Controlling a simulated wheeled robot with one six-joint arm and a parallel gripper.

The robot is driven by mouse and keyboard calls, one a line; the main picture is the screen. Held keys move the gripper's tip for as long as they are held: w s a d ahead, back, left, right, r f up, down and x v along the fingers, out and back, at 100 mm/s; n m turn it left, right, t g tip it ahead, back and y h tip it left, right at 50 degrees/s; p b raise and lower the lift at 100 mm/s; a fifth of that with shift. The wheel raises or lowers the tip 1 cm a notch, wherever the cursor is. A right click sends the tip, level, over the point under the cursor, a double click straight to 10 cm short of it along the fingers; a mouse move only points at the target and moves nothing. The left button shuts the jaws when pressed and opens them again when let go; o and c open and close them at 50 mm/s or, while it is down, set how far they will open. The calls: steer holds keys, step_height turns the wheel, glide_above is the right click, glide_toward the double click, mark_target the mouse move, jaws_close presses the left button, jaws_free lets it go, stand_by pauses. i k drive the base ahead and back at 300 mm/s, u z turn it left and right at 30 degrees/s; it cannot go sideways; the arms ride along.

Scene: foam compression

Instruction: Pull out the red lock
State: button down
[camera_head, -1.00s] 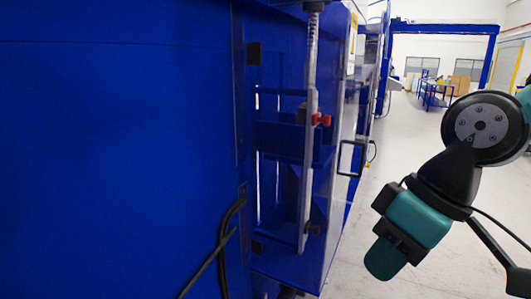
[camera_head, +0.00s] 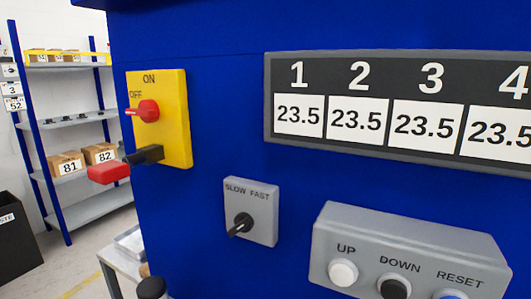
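A yellow switch plate (camera_head: 165,115) marked ON and OFF is on the left part of the blue machine face. A red rotary knob (camera_head: 147,110) sits at its middle. Below it, a red block (camera_head: 108,172) on a black stem (camera_head: 143,155) sticks out to the left past the plate's edge. This block looks like the red lock; how it is fastened cannot be told. The stem meets the lower part of the plate. My gripper is not in view.
The machine face carries a display (camera_head: 395,115) reading 23.5 several times, a SLOW/FAST switch (camera_head: 250,208) and a button box (camera_head: 410,240). A shelf rack (camera_head: 80,122) with boxes and a black bin (camera_head: 15,245) stand at left. A grey table (camera_head: 125,270) is low beside the machine.

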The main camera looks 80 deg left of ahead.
mark_target(111, 171)
steer(key=u, duration=0.2)
steer(key=k, duration=0.25)
steer(key=z, duration=1.9)
steer(key=k, duration=2.6)
